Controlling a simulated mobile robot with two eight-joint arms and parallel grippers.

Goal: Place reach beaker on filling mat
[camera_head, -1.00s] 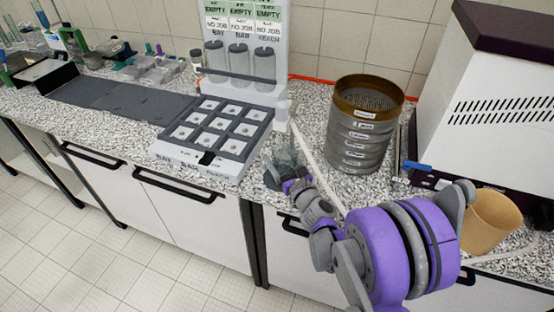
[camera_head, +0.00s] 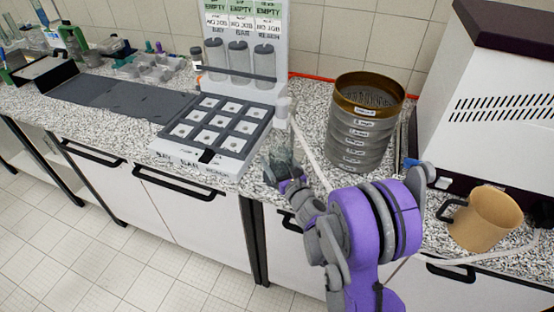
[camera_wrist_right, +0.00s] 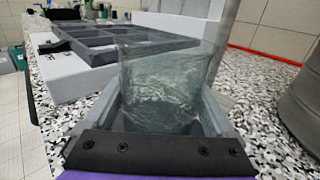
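A clear glass beaker (camera_head: 280,154) is at the front counter edge, right of the tray of square compartments. My right gripper (camera_head: 284,172) is around it. In the right wrist view the beaker (camera_wrist_right: 168,85) sits between the two fingers (camera_wrist_right: 165,112), which appear to touch its sides. Whether its base is clear of the counter cannot be told. A dark grey mat (camera_head: 125,101) lies on the counter left of the tray; I take it as the filling mat. My left gripper is out of view.
The compartment tray (camera_head: 213,135) stands before a label panel (camera_head: 242,35) holding clear cylinders. A sieve stack (camera_head: 361,130), a tan jug (camera_head: 487,220) and a white machine (camera_head: 500,90) stand to the right. Small labware (camera_head: 150,65) stands behind the mat.

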